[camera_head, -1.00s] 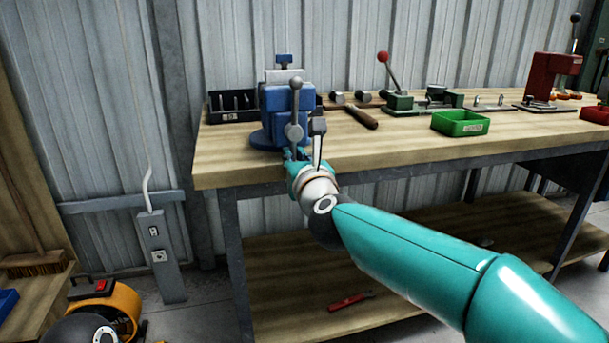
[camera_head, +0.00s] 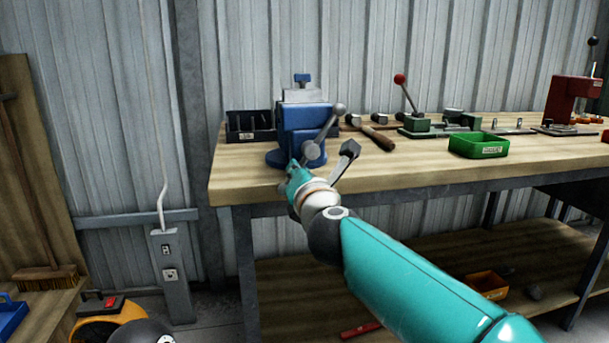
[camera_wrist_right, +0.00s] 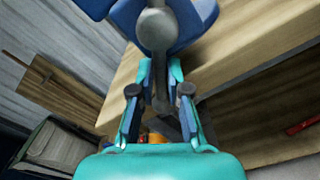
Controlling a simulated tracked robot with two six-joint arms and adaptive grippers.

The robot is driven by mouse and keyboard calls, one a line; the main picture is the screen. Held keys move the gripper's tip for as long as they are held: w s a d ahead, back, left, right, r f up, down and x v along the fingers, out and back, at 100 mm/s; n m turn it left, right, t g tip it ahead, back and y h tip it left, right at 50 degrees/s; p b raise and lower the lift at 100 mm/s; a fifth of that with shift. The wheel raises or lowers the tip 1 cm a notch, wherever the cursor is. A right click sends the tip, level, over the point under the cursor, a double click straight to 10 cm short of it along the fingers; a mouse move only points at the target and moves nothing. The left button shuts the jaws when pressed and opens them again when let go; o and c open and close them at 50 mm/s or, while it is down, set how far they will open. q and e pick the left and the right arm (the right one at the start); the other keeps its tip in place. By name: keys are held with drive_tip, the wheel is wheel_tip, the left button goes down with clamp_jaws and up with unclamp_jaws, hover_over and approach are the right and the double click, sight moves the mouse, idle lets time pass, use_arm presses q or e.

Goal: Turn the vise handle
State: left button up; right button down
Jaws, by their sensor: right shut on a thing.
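The blue vise (camera_head: 300,118) stands on the left front corner of the workbench. Its grey handle (camera_head: 327,128) is a bar through a round hub, tilted with its ball end up and to the right. My right gripper (camera_head: 294,170) is at the lower left end of the handle, just below the vise. In the right wrist view, the gripper (camera_wrist_right: 160,95) is shut on the handle bar (camera_wrist_right: 161,75), which runs down between the two fingers from the hub. The wrist hides part of the bar's lower end. My left gripper is not in view.
The workbench (camera_head: 430,160) carries a black bin (camera_head: 247,134), a hammer (camera_head: 377,138), a green tray (camera_head: 479,145), a green lever press (camera_head: 418,126) and a red press (camera_head: 573,100). An orange bin (camera_head: 487,285) sits on the lower shelf. A grey socket post (camera_head: 173,275) stands left of the bench.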

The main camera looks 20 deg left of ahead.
drive_tip(key=shift+f, duration=0.3)
drive_tip(key=c, duration=1.6)
unclamp_jaws()
drive_tip(key=o, duration=0.5)
drive_tip(key=shift+s+r, duration=0.1)
drive_tip(key=shift+r, duration=0.1)
drive_tip(key=shift+c, duration=0.2)
drive_tip(key=shift+d, duration=0.1)
drive_tip(key=v, duration=1.2)
drive_tip(key=shift+f, duration=0.1)
